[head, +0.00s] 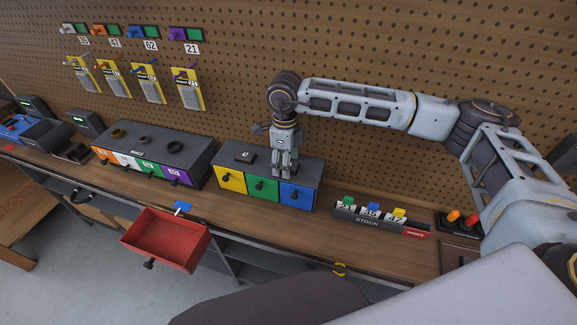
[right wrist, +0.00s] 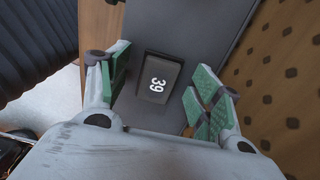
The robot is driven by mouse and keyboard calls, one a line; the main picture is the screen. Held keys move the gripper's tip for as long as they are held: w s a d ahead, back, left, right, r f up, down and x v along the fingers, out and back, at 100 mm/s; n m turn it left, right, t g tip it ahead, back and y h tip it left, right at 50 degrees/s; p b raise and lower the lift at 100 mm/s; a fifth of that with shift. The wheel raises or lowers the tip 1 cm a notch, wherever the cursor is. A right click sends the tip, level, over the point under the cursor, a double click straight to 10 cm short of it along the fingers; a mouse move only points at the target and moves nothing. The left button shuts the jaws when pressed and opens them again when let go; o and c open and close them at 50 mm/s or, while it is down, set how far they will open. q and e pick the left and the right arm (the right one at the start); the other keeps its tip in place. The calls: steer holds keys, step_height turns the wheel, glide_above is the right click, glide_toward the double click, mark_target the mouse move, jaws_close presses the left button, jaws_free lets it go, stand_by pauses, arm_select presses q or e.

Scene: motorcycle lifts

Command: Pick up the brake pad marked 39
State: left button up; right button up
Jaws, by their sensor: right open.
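The brake pad marked 39 (right wrist: 160,84) is a small dark block with white digits, lying flat on a dark grey cabinet top in the right wrist view. It appears between my right gripper's (right wrist: 158,92) green-padded fingers, which are spread apart and not touching it. In the head view a small dark pad (head: 244,157) lies on the cabinet with yellow, green and blue drawers; its mark is too small to read. My right gripper (head: 285,168) points down over that cabinet, just right of the pad. My left gripper is out of view.
An open red drawer (head: 165,240) juts out over the floor. A cabinet with dark rings (head: 150,150) stands to the left, a stock rack (head: 375,218) to the right. The pegboard (head: 240,70) rises behind the cabinets, holding tagged tools.

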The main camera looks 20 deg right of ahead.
steer(key=c, duration=1.3)
steer(key=shift+r, duration=0.8)
step_height(320, 180, up, 8)
steer(key=shift+r+b, duration=0.25)
steer(key=shift+b, duration=0.65)
